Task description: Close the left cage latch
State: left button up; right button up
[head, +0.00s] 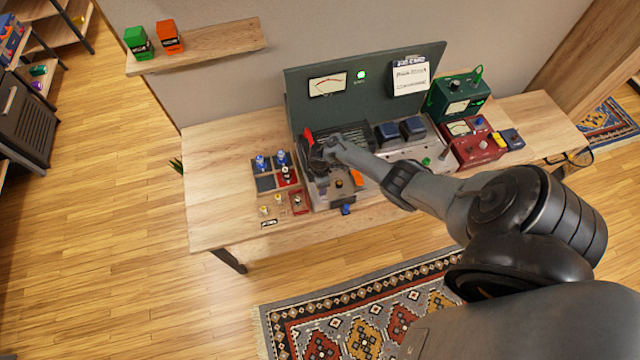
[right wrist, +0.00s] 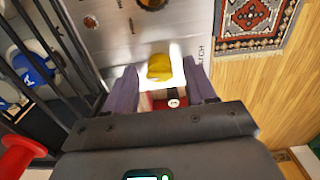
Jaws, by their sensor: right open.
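My right gripper (head: 318,160) reaches over the left part of the amp's metal chassis (head: 407,150). Its arm comes in from the right and hides part of the panel. In the right wrist view the gripper (right wrist: 162,82) is open. A yellow knob-like piece (right wrist: 159,67) lies just beyond and between its fingertips, beside a partly readable label ending in "TCH". I cannot tell whether they touch. Black cage bars (right wrist: 64,50) stand at the left there; the left cage (head: 352,134) shows partly behind my arm in the head view. The latch's position is unclear. My left gripper is out of view.
A red-handled lever (head: 308,136) stands close to my right gripper; its red handle also shows in the wrist view (right wrist: 18,157). Small tubes in a tray (head: 266,183) stand left. A green box (head: 458,97) and red box (head: 474,146) stand right. The wooden table's (head: 220,220) front left is clear.

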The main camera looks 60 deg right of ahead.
notch_tip(320, 180, up, 11)
jog(key=p, duration=0.3)
jog(key=shift+f+p, duration=0.15)
jog(key=shift+p, duration=0.2)
jog(key=s+a+f+g, duration=0.1)
jog(key=s+a+f, duration=0.25)
jog(key=s, duration=0.25)
jog(key=s+a+f+g, duration=0.1)
jog(key=s+a+f, duration=0.25)
jog(key=s, duration=0.35)
jog(key=s+a+r+t+p, duration=0.1)
jog(key=s+a, duration=0.3)
jog(key=a, duration=0.6)
jog(key=a+r+m+t, duration=0.1)
jog(key=a+r+t, duration=0.1)
jog(key=a+r, duration=0.7)
notch_tip(320, 180, up, 19)
jog(key=w+a+m+t, duration=0.1)
jog(key=w+m+t, duration=0.1)
jog(key=m, duration=0.4)
jog(key=shift+w+t+p, duration=0.3)
jog(key=shift+w, duration=0.05)
